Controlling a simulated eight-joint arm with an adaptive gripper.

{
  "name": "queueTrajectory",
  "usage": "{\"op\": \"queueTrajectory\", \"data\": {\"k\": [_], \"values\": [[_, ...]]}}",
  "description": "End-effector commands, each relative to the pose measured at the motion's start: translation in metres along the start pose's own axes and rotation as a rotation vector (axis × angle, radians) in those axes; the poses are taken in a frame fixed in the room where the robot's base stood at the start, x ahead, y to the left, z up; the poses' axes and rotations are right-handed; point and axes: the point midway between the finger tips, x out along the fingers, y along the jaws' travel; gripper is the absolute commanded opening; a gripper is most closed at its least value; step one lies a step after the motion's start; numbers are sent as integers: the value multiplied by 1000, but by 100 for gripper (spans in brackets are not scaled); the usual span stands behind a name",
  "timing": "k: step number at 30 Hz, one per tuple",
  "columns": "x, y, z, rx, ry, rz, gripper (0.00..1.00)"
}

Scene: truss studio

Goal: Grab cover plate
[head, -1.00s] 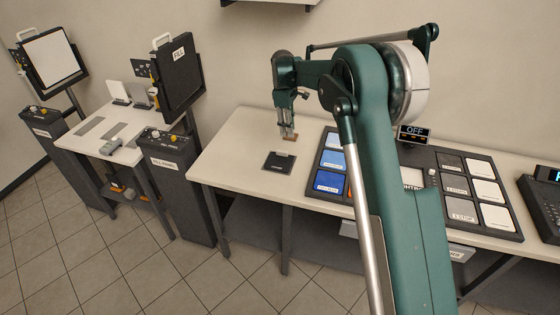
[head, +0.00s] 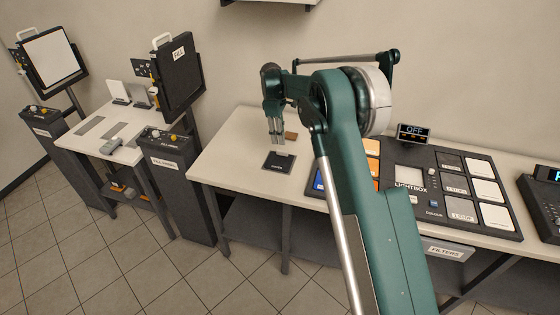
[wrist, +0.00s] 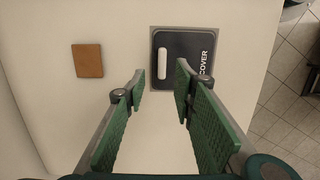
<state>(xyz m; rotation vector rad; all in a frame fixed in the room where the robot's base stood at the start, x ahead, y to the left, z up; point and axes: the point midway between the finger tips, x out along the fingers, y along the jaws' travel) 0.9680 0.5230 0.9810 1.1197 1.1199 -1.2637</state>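The cover plate (wrist: 200,65) is a dark rectangle with a white bar handle (wrist: 162,63) and the word COVER, lying on the pale table in a thin grey frame. In the head view the cover plate (head: 279,162) lies near the table's left end. My gripper (wrist: 160,78) is open and empty, its green-padded fingers apart, with the handle ahead between the fingertips' lines. In the head view my gripper (head: 276,142) hangs just behind and above the plate. I cannot tell the exact height gap.
A brown square pad (wrist: 88,60) lies left of the plate in the wrist view and behind it in the head view (head: 291,135). The lightbox board (head: 430,212) with several filter tiles is to the right. Bare table (head: 225,160) lies left of the plate.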

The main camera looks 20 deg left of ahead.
Motion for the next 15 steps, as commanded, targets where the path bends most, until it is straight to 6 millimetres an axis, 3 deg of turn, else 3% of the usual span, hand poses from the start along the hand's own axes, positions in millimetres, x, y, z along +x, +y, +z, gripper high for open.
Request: {"op": "queueTrajectory", "data": {"k": [6, 15], "values": [[16, 0, 0, 0, 0, 0, 27], [17, 0, 0, 0, 0, 0, 27]]}}
